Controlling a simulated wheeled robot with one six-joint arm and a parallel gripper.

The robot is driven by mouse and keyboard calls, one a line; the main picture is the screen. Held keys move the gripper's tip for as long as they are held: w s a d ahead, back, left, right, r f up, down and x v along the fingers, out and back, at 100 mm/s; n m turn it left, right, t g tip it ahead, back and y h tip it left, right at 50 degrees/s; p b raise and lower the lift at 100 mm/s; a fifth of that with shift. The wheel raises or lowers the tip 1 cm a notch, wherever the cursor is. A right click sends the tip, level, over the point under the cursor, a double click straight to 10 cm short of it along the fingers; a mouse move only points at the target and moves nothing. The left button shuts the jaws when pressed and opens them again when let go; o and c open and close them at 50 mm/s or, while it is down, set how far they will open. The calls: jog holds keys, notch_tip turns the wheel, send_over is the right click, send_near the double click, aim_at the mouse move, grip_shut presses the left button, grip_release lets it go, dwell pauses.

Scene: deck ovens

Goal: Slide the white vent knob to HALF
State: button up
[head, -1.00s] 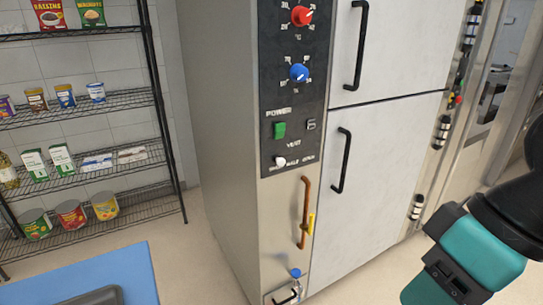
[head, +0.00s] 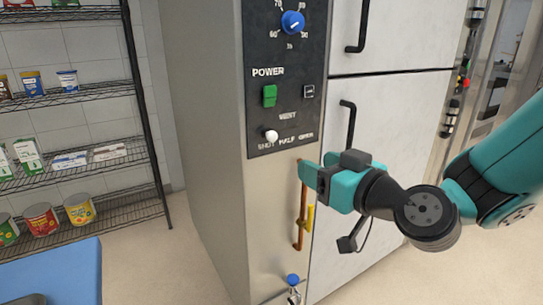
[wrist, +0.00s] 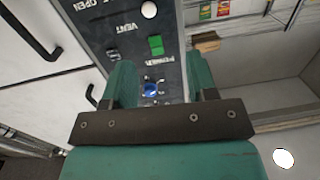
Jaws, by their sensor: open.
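The white vent knob (head: 271,136) sits at the left end of the vent row on the dark control panel (head: 315,60), above the word SHUT. HALF and OPEN are printed to its right. It also shows at the top edge of the wrist view (wrist: 149,9). My gripper (head: 311,173) is in front of the cabinet, below and right of the knob and apart from it. In the wrist view its two teal fingers (wrist: 162,72) are spread with nothing held between them.
Above the vent row are a green power switch (head: 269,96) and a blue dial (head: 292,23). Below the panel is a copper-coloured vertical pipe (head: 301,225) with a yellow lever, partly behind my gripper. Black door handles (head: 348,135) stick out at right. A wire shelf (head: 110,155) stands at left.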

aim_at(274, 138)
jog(key=shift+m+t, duration=0.3)
jog(key=shift+t, duration=0.3)
jog(key=p+x, duration=0.4)
jog(key=x, duration=0.1)
jog(key=p+x, duration=0.5)
jog(key=x, duration=0.1)
jog(key=d+p+x, duration=0.1)
jog(key=p+x, duration=0.3)
jog(key=x, duration=0.1)
jog(key=shift+w+a+f+p, duration=0.25)
jog(key=shift+w+f+p, duration=0.05)
jog(key=shift+w, duration=0.35)
jog(key=shift+w+a+f, duration=0.15)
jog(key=shift+w+a, duration=0.05)
jog(key=shift+w, duration=0.2)
grip_shut()
